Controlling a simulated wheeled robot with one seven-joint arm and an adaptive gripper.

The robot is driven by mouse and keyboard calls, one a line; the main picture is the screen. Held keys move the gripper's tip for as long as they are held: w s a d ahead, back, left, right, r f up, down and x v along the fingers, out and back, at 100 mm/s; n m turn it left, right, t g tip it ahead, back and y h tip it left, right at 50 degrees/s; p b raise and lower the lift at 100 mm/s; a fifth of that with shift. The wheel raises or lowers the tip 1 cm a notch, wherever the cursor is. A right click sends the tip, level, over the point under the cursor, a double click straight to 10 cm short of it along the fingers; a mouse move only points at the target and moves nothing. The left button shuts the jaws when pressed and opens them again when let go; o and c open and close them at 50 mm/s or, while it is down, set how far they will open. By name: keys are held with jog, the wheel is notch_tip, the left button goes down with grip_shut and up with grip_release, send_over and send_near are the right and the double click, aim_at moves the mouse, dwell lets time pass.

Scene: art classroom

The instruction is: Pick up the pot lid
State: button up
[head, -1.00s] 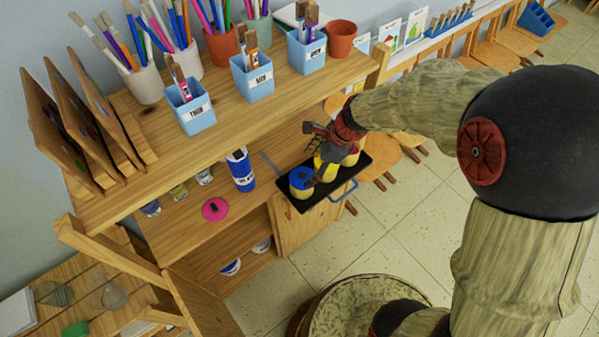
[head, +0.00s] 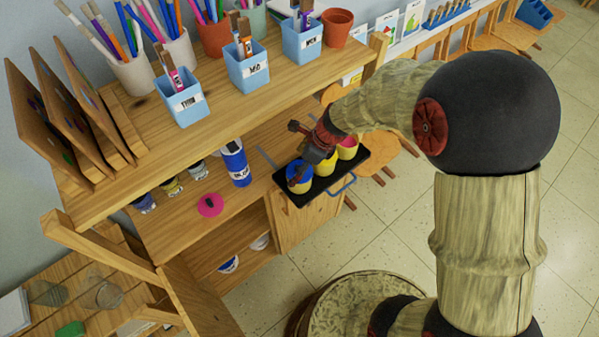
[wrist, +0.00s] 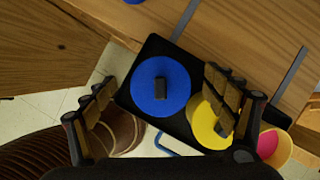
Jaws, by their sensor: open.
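A black tray (head: 336,181) on the lower shelf holds three yellow pots. The left pot has a round blue lid (wrist: 161,86) with a dark knob; it also shows in the head view (head: 299,171). The middle pot has a yellow lid (wrist: 203,122) with a dark knob. The right pot (wrist: 283,148) shows pink at its top. A loose pink lid (head: 210,205) with a dark knob lies on the shelf left of the tray. My gripper (wrist: 160,80) is open and empty above the blue lid, its fingers on either side; the right finger partly covers the yellow lid.
A blue bottle (head: 236,163) and several small jars (head: 172,187) stand on the shelf left of the tray. The upper shelf (head: 215,125) above holds blue brush cups (head: 247,68) and upright boards. The floor (head: 400,225) in front of the tray is clear.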

jog(key=c, duration=0.3)
jog(key=c, duration=0.8)
jog(key=shift+s, duration=0.1)
jog(key=c, duration=0.4)
jog(key=shift+s+f, duration=0.1)
jog(key=shift+f, duration=0.05)
jog(key=shift+c, duration=0.8)
